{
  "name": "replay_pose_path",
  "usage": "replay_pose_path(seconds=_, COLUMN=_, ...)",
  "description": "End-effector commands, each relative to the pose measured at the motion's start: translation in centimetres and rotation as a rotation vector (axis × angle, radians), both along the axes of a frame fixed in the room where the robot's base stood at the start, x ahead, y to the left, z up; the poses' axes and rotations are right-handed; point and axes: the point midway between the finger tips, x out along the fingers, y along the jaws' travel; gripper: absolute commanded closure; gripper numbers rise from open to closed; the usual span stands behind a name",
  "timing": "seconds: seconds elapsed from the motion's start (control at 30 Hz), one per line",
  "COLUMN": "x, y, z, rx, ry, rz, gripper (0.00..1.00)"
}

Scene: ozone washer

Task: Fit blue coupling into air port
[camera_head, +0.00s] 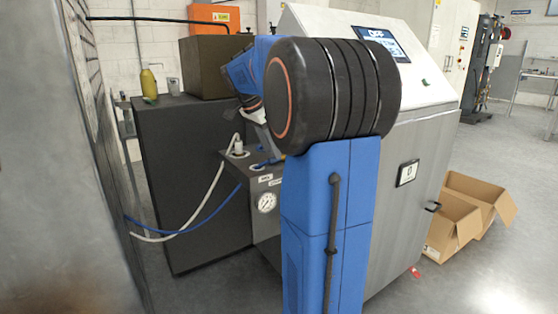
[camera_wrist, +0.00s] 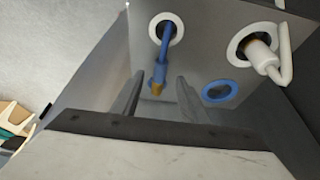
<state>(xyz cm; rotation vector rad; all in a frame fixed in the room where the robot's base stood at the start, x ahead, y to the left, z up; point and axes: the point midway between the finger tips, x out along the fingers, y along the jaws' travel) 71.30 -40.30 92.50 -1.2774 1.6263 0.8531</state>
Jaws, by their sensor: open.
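The blue coupling (camera_wrist: 160,72) has a brass tip and hangs on a blue hose in the wrist view. The hose runs up to a white-ringed hole (camera_wrist: 153,29) in the grey panel; I cannot tell whether it comes out of it or passes in front. My gripper (camera_wrist: 158,86) is open. The coupling shows between its two fingers, apart from both; I cannot tell its depth. A blue-ringed port (camera_wrist: 216,93) lies to the right of the fingers and looks empty. In the head view, my arm partly hides the gripper and the ports.
A white coupling (camera_wrist: 262,54) with a white hose sits in another white-ringed port. In the head view, a pressure gauge (camera_head: 267,202) is on the grey box front (camera_head: 262,228). White and blue hoses (camera_head: 190,222) loop left. Open cardboard boxes (camera_head: 462,220) stand on the floor at right.

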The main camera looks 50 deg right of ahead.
Motion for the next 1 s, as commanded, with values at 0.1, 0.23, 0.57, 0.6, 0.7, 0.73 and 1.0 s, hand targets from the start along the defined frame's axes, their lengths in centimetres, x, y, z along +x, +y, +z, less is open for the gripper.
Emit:
replay_pose_path(seconds=0.1, x=-0.3, y=-0.7, z=-1.5, rx=0.0, ry=0.002, rz=-0.001, gripper=0.6)
replay_pose_path(seconds=0.23, x=-0.3, y=-1.1, z=-2.5, rx=0.0, ry=0.001, rz=0.0, gripper=0.6)
replay_pose_path(seconds=0.57, x=-0.3, y=-1.2, z=-2.7, rx=0.0, ry=0.0, rz=0.0, gripper=0.72)
replay_pose_path(seconds=0.6, x=-0.3, y=-1.2, z=-2.7, rx=0.0, ry=0.0, rz=0.0, gripper=0.81)
replay_pose_path(seconds=0.7, x=-0.3, y=-1.2, z=-2.7, rx=0.0, ry=0.0, rz=0.001, gripper=1.0)
replay_pose_path(seconds=0.73, x=-0.3, y=-1.2, z=-2.7, rx=0.0, ry=0.0, rz=0.001, gripper=1.0)
replay_pose_path(seconds=1.0, x=-0.3, y=-1.2, z=-2.7, rx=0.0, ry=0.0, rz=0.0, gripper=1.0)
